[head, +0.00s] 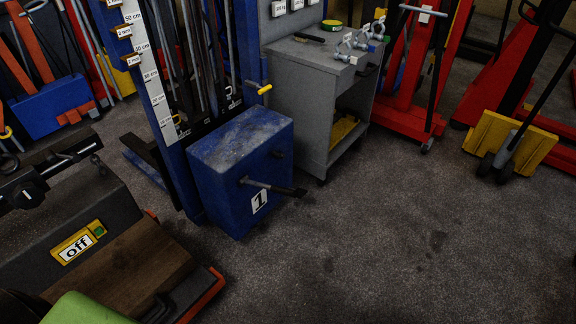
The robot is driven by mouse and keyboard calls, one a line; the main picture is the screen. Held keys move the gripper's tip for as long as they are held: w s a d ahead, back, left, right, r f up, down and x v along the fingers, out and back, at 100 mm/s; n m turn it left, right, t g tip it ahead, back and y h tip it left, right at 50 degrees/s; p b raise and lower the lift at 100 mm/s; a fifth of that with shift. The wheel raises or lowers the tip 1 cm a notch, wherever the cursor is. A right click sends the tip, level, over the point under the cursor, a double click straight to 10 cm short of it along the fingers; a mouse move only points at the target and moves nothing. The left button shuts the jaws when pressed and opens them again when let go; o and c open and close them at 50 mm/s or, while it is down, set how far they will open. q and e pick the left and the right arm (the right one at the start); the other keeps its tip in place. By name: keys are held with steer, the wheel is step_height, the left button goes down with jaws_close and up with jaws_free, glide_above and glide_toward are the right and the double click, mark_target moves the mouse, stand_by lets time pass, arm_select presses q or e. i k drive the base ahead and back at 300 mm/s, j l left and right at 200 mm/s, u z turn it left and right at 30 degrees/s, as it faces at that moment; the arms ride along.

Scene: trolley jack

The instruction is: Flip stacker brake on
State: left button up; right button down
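A blue stacker (240,160) stands left of centre. It has a tall blue mast, a box-shaped body and a white plate with a "1" on its front. A dark lever or pedal (272,187) sticks out from the front of the body, pointing right and slightly down. A small yellow-tipped handle (264,89) shows behind the body. I cannot tell which of these is the brake, or its state. A yellow "off" sign (78,243) with a green square is on a dark sloped unit at the lower left. Neither of my grippers is in view.
A grey cabinet (310,105) with shackles and a tape on top stands close behind the stacker. Red lifting equipment (410,95) and a yellow part (510,143) stand at the right. Wood and a green object (85,308) fill the lower left. The floor (420,240) at centre right is clear.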

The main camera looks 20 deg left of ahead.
mark_target(301, 192)
steer(key=i+l+u, duration=0.2)
steer(key=i+u, duration=0.2)
steer(key=i+l+u, duration=0.3)
steer(key=u, duration=0.15)
steer(key=i+l+u, duration=0.6)
steer(key=l+u, duration=0.2)
steer(key=l, duration=0.2)
